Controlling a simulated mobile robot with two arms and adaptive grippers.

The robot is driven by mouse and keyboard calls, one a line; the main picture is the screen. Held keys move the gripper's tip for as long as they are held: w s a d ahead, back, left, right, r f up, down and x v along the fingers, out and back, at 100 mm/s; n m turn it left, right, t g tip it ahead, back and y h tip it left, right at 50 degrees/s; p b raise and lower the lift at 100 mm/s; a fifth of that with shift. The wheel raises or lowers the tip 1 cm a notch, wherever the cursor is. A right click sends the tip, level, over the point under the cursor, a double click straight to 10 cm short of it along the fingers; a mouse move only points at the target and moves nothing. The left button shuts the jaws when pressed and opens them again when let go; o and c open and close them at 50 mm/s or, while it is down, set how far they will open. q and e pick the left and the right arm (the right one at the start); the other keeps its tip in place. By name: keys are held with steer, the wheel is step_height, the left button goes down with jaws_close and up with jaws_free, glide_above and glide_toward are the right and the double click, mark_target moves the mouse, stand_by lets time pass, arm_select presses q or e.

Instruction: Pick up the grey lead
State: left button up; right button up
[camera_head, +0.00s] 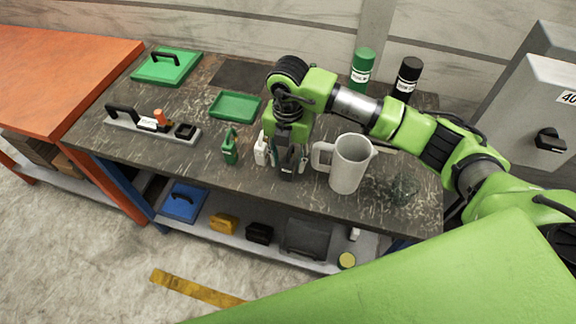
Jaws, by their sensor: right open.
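No thing in view can be surely told as the grey lead. A dark grey flat piece (306,238) lies on the lower shelf, and a darker flat piece (239,75) lies at the back of the worktop. My right gripper (288,167) points down over the front of the worktop, between a small white bottle (261,150) and a light grey jug (350,163). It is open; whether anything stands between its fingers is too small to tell. My left gripper is out of view.
A grey cabinet (535,105) stands right. The front left floor is mostly clear.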

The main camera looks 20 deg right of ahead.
steer(key=shift+f, duration=0.95)
jaws_close()
steer(key=shift+w+r, duration=0.1)
